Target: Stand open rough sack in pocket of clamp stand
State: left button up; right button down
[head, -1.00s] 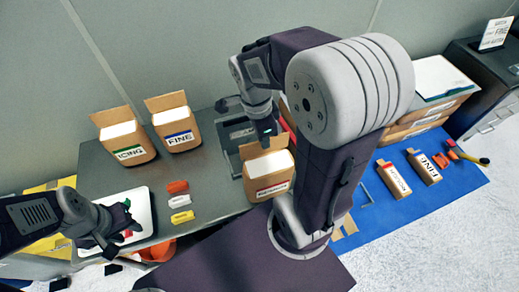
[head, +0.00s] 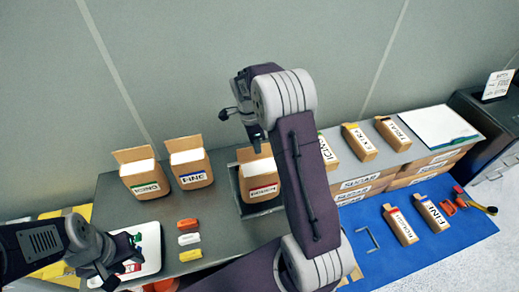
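The open rough sack (head: 261,191), a brown box-like bag with white contents and a red-edged label, stands upright in the dark clamp stand (head: 236,186). The stand's walls show at its left and along its lower front; my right arm covers its right side. My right gripper (head: 228,114) is above the sack and apart from it, pointing left; its fingers are too small and turned to read. My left gripper (head: 128,255) is over the white tray (head: 150,257) at lower left, near small green and red items; whether it holds one is unclear.
Open icing (head: 146,180) and fine (head: 190,164) sacks stand left of the clamp stand. Orange, white and yellow clips (head: 188,239) lie in front.

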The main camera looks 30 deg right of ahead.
aim_at(257, 158)
jog(key=shift+w+d+f+p, duration=0.15)
jog(key=shift+f+p, duration=0.15)
jog(key=shift+f, duration=0.45)
jog(key=shift+w+a+f+p, duration=0.1)
jog(key=shift+f+p, duration=0.15)
jog(key=shift+f, duration=0.5)
notch_tip(257, 158, down, 3)
jog(key=shift+s+p, duration=0.15)
jog(key=shift+p, duration=0.65)
jog(key=shift+w+d+f+p, duration=0.1)
jog(key=shift+w+f+p, duration=0.25)
jog(key=shift+f, duration=0.1)
